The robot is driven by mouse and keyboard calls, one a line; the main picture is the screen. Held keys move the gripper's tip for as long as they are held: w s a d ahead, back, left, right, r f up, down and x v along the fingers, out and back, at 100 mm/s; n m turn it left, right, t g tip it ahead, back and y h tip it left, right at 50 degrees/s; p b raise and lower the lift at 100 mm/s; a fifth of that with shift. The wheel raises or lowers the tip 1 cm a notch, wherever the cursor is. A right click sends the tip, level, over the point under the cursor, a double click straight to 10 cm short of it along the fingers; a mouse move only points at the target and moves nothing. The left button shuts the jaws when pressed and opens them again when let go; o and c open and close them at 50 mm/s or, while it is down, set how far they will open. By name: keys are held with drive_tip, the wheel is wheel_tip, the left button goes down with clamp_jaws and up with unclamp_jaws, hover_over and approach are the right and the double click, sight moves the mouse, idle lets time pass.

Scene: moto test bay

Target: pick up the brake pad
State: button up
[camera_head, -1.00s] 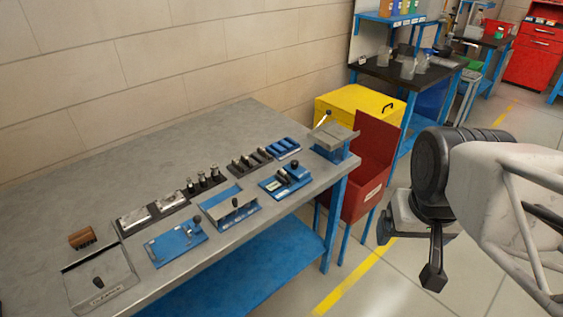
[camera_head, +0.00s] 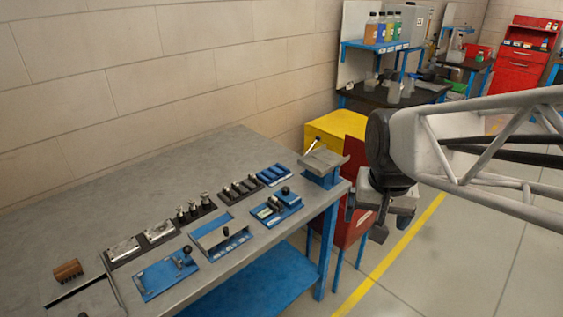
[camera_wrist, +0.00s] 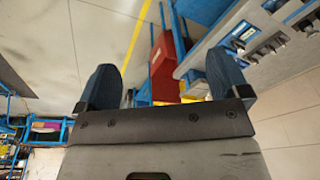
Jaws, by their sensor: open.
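I cannot tell for sure which part is the brake pad. Two flat silver pieces, (camera_head: 122,249) and (camera_head: 159,231), lie in a dark tray on the grey workbench (camera_head: 190,165) in the head view and are possible pads. My gripper (camera_head: 366,221) hangs in the air to the right of the bench, beyond its right end, and touches nothing. In the wrist view my gripper (camera_wrist: 165,82) shows two dark blue fingers spread apart with nothing between them.
A brown brush-like block (camera_head: 67,270) lies at the bench's left. Blue fixtures, (camera_head: 165,273) and (camera_head: 221,236), line the front edge. A grey tilted plate on a blue stand (camera_head: 322,163) is at the right corner. A yellow cabinet (camera_head: 335,130) and red bin (camera_head: 352,215) stand beyond.

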drive_tip(key=w+a+f+m, duration=0.15)
drive_tip(key=w+a, duration=0.25)
drive_tip(key=w, duration=0.6)
drive_tip(key=m+g, duration=0.2)
drive_tip(key=m, duration=0.4)
hover_over(274, 198)
drive_tip(key=shift+n, duration=0.25)
wheel_tip(274, 198, down, 16)
drive_tip(key=shift+d+f, duration=0.1)
drive_tip(key=shift+d, duration=0.05)
drive_tip(key=shift+w+a+f, duration=0.15)
drive_tip(key=shift+w+a, duration=0.05)
drive_tip(key=shift+f, duration=0.1)
drive_tip(key=shift+f, duration=1.2)
drive_tip(key=shift+f, duration=0.1)
drive_tip(key=shift+s+d+f, duration=0.1)
drive_tip(key=shift+f, duration=2.4)
